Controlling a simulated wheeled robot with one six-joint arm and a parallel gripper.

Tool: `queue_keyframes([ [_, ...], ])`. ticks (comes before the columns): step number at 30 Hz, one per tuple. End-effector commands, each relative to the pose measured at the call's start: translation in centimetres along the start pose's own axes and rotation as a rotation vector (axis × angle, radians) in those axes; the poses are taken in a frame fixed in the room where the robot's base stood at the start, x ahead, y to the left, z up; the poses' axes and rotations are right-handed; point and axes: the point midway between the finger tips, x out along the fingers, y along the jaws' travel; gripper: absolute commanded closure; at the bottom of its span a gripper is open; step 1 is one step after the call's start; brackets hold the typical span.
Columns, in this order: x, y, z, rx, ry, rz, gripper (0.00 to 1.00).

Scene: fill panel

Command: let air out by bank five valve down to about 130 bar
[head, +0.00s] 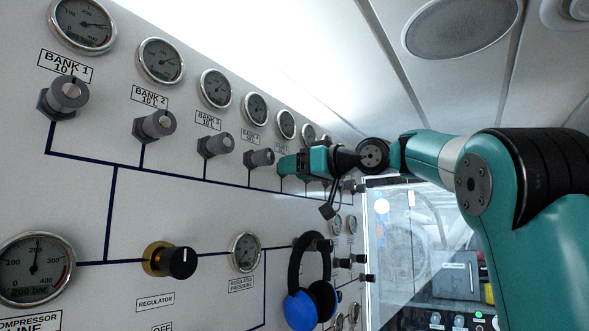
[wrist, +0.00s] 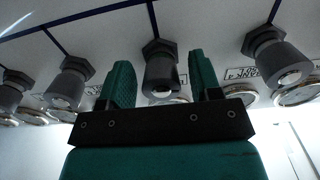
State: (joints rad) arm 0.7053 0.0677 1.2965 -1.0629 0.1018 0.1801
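My gripper (head: 284,165) is at the upper row of valves, just right of the bank 4 valve (head: 258,157), and covers the valve there in the head view. In the wrist view a grey knob, apparently the bank five valve (wrist: 160,76), stands between the two green fingers of my gripper (wrist: 161,72). A small gap shows on each side of the knob, so the fingers are open around it. The bank five gauge (head: 285,124) is above my gripper in the head view; its needle is too small to read.
The valves of bank 1 (head: 65,97), bank 2 (head: 156,125) and bank 3 (head: 216,145) line the panel to the left. A regulator knob (head: 170,261) sits lower. Blue and black headphones (head: 312,290) hang below my gripper. Neighbouring knobs stand close on both sides.

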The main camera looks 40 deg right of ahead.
Motion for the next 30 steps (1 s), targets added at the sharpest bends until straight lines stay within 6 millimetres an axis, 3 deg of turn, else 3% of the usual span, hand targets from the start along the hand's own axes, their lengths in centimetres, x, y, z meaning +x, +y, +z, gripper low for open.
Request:
queue_keyframes([
  [1, 0.01, -0.03, 0.0, 0.0, 0.0, 0.0, 0.54],
  [6, 0.01, -0.03, -0.01, 0.0, 0.0, 0.0, 0.88],
  [18, -0.03, 0.07, 0.12, -0.225, 0.002, 0.001, 0.88],
  [26, -0.05, 0.09, -0.06, -0.229, 0.001, 0.001, 0.88],
  [27, -0.05, 0.09, -0.06, -0.229, 0.001, 0.001, 0.55],
  [29, -0.05, 0.08, -0.06, -0.228, 0.001, 0.001, 0.42],
  [30, -0.05, 0.08, -0.06, -0.228, 0.001, 0.001, 0.4],
])
